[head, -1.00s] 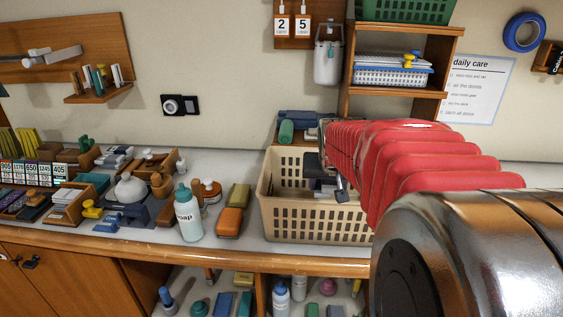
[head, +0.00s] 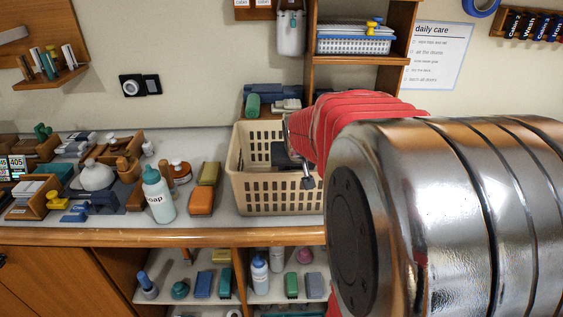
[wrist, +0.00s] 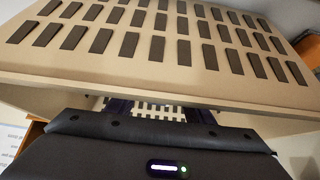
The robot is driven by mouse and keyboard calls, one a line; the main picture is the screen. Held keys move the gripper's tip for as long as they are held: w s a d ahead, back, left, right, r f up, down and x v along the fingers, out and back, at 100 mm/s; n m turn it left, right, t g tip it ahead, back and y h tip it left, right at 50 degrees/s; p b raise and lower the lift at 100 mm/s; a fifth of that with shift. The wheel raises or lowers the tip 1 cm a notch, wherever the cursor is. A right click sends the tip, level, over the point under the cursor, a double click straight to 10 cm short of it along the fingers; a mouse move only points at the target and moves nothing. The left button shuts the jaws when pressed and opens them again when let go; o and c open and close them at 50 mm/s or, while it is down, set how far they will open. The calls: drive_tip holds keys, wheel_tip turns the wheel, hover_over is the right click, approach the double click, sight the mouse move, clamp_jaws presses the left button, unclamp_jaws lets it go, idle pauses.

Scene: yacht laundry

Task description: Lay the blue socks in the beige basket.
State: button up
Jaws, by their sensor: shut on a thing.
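The beige basket (head: 262,196) stands on the counter, its slotted front wall facing me. My gripper (head: 286,160) is over the basket's right part, reaching down inside its rim. My red-sleeved arm covers the basket's right end. In the wrist view, the basket's slotted wall (wrist: 150,67) fills the top, and the dark gripper body lies close to its rim. Dark blue bits show between them; I cannot tell finger from sock there. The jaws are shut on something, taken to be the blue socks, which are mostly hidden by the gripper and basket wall.
Left of the basket stand an orange block (head: 201,202), a soap bottle (head: 158,196) and several small items. Behind it lies a green roll (head: 252,105) beside folded blue-grey items. A wooden shelf (head: 360,60) rises behind my arm. Little counter is free.

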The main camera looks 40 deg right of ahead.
drive_tip(key=shift+f, duration=0.7)
drive_tip(key=o, duration=1.3)
drive_tip(key=shift+o, duration=0.2)
drive_tip(key=shift+s, duration=0.1)
drive_tip(key=shift+v, duration=1.5)
drive_tip(key=shift+o, duration=0.4)
